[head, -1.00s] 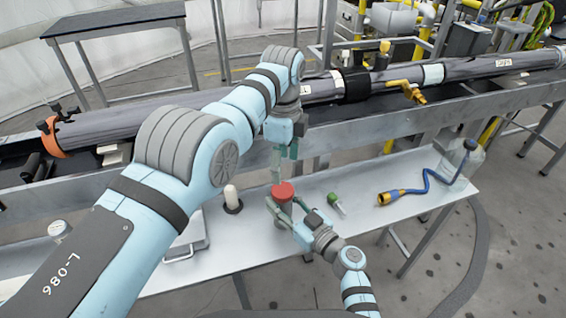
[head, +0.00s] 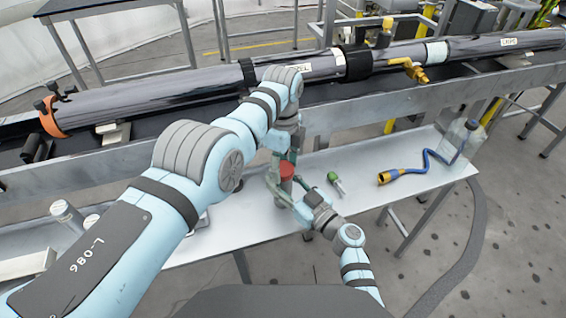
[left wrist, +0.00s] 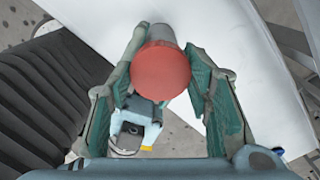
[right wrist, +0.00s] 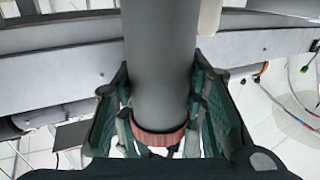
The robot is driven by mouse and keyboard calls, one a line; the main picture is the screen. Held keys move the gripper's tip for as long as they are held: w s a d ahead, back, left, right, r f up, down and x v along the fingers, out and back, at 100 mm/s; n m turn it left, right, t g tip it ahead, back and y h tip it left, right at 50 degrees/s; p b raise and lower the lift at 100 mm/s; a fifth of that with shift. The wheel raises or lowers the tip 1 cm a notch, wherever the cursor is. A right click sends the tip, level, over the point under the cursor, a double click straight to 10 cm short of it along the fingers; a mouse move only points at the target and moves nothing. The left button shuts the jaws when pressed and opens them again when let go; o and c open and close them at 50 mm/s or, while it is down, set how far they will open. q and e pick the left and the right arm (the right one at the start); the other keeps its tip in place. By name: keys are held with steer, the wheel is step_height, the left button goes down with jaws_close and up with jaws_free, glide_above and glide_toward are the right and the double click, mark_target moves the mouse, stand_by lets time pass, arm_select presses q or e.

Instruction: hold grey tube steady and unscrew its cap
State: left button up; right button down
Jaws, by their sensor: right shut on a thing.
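The grey tube (right wrist: 160,60) stands upright at the bench, with a red cap (head: 287,171) on its top end. My right gripper (head: 283,190) is shut on the tube from the side, below the cap. In the right wrist view the tube passes between its fingers, and the cap (right wrist: 158,137) shows at the fingers. My left gripper (head: 284,158) points down from above, right over the cap. In the left wrist view its fingers stand apart on both sides of the round red cap (left wrist: 161,70), with a gap visible. The tube's lower end is hidden in the head view.
A long dark pipe assembly (head: 180,95) runs behind. My left arm covers part of the bench.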

arm_select(q)
steer(key=c, duration=0.5)
steer(key=shift+o, duration=0.2)
steer(key=n, duration=1.4)
steer(key=shift+r+n, duration=0.1)
steer(key=shift+n, duration=0.3)
steer(key=n, duration=0.5)
steer(key=shift+n, duration=0.3)
steer(key=o, duration=1.3)
